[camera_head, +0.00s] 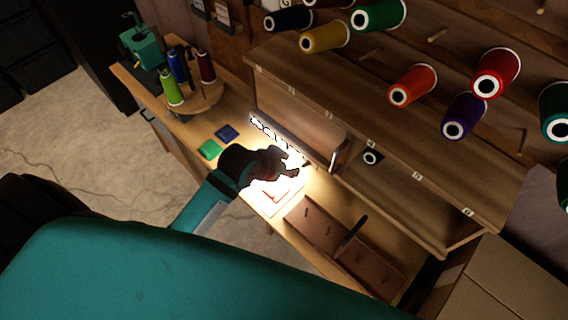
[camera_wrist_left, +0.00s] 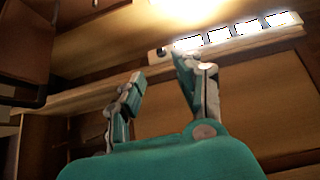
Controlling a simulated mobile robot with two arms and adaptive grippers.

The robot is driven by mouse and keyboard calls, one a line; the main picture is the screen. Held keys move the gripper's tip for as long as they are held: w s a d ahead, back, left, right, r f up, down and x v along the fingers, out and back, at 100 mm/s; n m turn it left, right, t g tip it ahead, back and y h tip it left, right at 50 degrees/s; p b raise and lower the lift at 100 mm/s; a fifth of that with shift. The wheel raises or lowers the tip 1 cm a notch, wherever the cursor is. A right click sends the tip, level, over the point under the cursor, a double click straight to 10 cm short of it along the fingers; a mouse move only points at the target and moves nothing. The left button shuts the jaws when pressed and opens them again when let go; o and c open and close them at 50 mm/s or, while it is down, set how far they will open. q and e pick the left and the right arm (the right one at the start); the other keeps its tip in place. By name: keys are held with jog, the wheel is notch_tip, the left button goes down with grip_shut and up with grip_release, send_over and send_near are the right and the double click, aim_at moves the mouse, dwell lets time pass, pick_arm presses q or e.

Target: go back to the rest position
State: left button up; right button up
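My left gripper (camera_head: 298,169) hangs over the brightly lit part of the workbench (camera_head: 318,262), in front of the wooden shelf unit. In the left wrist view its two teal and grey fingers (camera_wrist_left: 160,70) stand apart with nothing between them, so it is open and empty. Its fingertips point toward a lit strip with several white squares (camera_wrist_left: 235,36). My right gripper is not in either view.
A rack (camera_head: 196,101) with several thread spools stands at the bench's far left. Green (camera_head: 209,149) and blue (camera_head: 227,132) squares lie near my left gripper. Spools on wall pegs, such as a red one (camera_head: 412,86), overhang the right. Cardboard boxes (camera_head: 510,285) stand lower right.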

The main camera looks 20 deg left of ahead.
pick_arm(q)
jog(key=shift+v, duration=0.9)
jog(key=s+a+n+g+y, duration=0.1)
jog(key=s+a+g, duration=0.1)
jog(key=s, duration=0.7)
jog(key=s+a+n+g+y, duration=0.1)
jog(key=s+g, duration=0.1)
jog(key=s, duration=0.8)
notch_tip(320, 180, down, 35)
jog(key=g+b, duration=0.1)
jog(key=b, duration=0.7)
jog(key=s+a+f+b, duration=0.1)
jog(key=s+f+b, duration=0.2)
jog(key=s+f, duration=0.5)
jog(key=s+a+f+g+b, duration=0.1)
jog(key=s+a+f+b, duration=0.1)
jog(key=s+f, duration=0.7)
notch_tip(320, 180, down, 5)
jog(key=shift+s+r+y+b, duration=0.15)
jog(key=shift+y+b, duration=0.15)
jog(key=shift+b, duration=0.45)
